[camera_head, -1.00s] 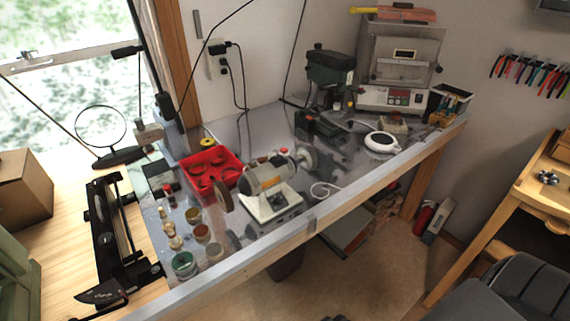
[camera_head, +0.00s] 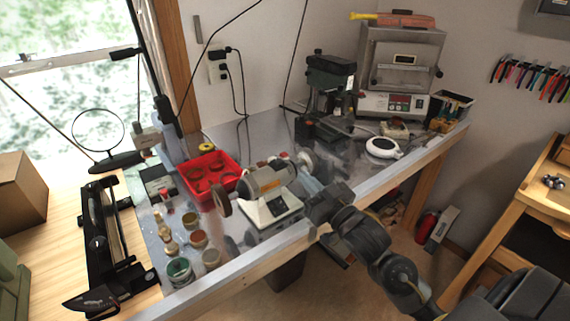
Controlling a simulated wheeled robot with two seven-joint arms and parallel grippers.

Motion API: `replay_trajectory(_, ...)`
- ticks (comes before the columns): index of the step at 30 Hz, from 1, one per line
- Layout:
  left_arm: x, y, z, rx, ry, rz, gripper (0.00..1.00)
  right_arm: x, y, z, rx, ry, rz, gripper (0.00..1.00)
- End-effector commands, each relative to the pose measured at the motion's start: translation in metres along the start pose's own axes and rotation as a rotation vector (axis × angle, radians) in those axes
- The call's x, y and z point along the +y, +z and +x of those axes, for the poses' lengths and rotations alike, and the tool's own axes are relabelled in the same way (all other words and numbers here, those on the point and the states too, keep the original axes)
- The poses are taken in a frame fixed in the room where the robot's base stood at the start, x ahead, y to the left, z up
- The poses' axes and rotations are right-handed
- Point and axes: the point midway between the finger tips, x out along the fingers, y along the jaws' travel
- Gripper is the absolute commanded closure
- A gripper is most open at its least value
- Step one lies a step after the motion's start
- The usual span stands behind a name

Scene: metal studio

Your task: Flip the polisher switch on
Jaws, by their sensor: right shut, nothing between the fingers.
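The polisher (camera_head: 264,183) stands on the metal-topped bench, a grey motor with an orange band. A buffing wheel sits at each end of it, and its base (camera_head: 261,225) is white. A small dark switch (camera_head: 278,206) shows on the base. My right arm comes in from the lower right and hides part of the bench edge. My left gripper is out of view.
A red tray (camera_head: 208,176) lies behind and left of the polisher, with several small jars (camera_head: 180,271) at the front left. A drill press (camera_head: 328,90), a kiln (camera_head: 400,70) and a round white device (camera_head: 382,147) stand farther right. The bench's wooden front edge passes under my arm.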

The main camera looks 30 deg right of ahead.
Motion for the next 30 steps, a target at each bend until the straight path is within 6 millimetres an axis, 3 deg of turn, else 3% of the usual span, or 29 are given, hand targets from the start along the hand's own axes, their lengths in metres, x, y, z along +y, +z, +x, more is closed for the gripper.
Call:
replay_trajectory(4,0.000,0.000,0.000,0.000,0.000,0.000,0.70,0.000,-0.018,0.004,0.063,-0.020,0.002,1.00)
replay_trajectory(17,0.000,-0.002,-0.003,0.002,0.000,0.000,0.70,0.000,-0.020,0.012,0.063,-0.019,0.003,1.00)
replay_trajectory(30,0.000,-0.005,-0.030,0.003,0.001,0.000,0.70,-0.001,-0.027,0.095,0.063,-0.018,0.005,1.00)
